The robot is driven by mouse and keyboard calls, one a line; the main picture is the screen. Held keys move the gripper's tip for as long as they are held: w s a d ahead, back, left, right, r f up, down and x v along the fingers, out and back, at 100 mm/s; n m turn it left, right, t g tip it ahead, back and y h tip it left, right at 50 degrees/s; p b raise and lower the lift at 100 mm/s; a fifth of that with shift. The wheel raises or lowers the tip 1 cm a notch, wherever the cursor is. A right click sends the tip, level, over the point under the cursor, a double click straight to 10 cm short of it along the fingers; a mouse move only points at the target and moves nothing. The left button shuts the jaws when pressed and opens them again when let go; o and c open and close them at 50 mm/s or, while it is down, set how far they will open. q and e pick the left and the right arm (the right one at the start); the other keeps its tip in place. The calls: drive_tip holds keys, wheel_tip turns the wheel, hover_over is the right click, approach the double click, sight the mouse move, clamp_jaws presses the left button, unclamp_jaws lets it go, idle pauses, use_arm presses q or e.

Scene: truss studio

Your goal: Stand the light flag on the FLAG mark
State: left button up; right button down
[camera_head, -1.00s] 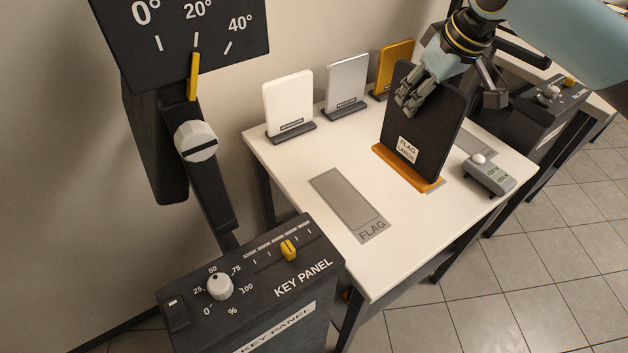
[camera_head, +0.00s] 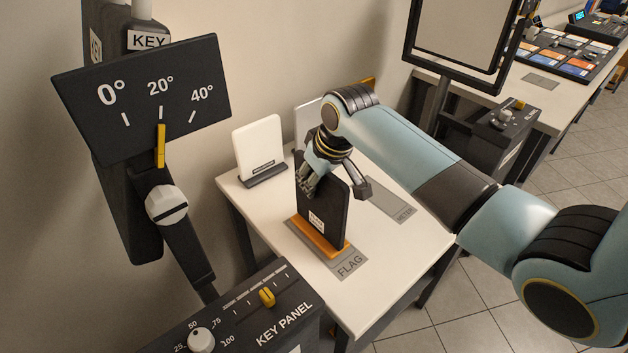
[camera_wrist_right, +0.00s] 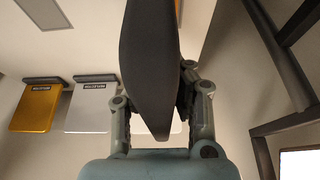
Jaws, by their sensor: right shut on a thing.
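The light flag (camera_head: 323,205) is a black upright panel on an orange base (camera_head: 318,240), with a white label low on its face. It stands over the grey FLAG mark (camera_head: 349,264) on the white table, covering most of it; the lettered end shows. I cannot tell whether the base touches the table. My right gripper (camera_head: 330,182) is shut on the flag's top edge. In the right wrist view the dark panel (camera_wrist_right: 150,65) sits between the fingers. My left gripper is not in view.
A white panel (camera_head: 258,145) on a grey foot stands at the table's back left, with silver and yellow ones behind my arm. The METER mark (camera_head: 391,198) lies bare at right. The key panel (camera_head: 262,318) stands in front; an angle-scale lamp (camera_head: 150,100) is at left.

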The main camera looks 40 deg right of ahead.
drive_tip(key=shift+f, duration=0.45)
drive_tip(key=c, duration=1.3)
unclamp_jaws()
drive_tip(key=shift+o, duration=0.2)
wheel_tip(320, 180, up, 11)
hover_over(330, 174)
drive_tip(key=shift+s+r, duration=0.1)
drive_tip(key=shift+r, duration=0.1)
